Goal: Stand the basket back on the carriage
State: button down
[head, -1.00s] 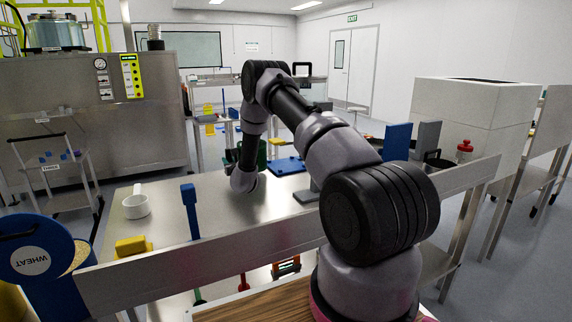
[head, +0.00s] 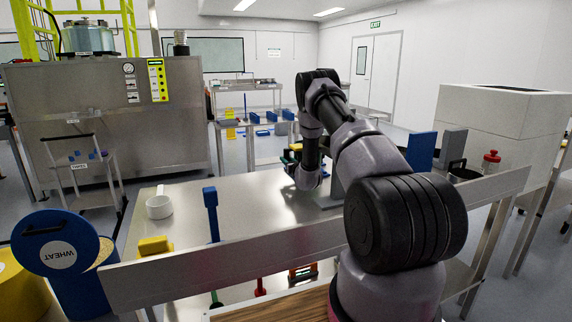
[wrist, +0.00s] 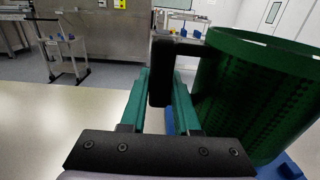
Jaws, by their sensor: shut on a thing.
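The green perforated basket (wrist: 258,92) fills the right of the wrist view, with its round rim towards the top. A black upright handle (wrist: 162,78) stands at its left side. My gripper (wrist: 160,88) has teal fingers, one on each side of this handle, and is shut on it. A blue piece (wrist: 282,168) shows below the basket. I cannot tell whether it is the carriage or whether the basket touches it.
A blue upright (head: 211,212) and yellow block (head: 153,245) are at the near edge. A dark pot (head: 462,172) and red-capped bottle (head: 491,164) stand right.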

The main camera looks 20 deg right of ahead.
jog(key=shift+a+f, duration=0.2)
jog(key=shift+f, duration=0.45)
jog(key=shift+f, duration=0.15)
jog(key=c, duration=0.6)
grip_release()
jog(key=shift+f, duration=0.1)
jog(key=shift+c, duration=0.2)
jog(key=shift+s, duration=0.25)
jog(key=s, duration=1.1)
jog(key=shift+s+d+r, duration=0.15)
jog(key=shift+s+r, duration=0.05)
jog(key=shift+s, duration=0.05)
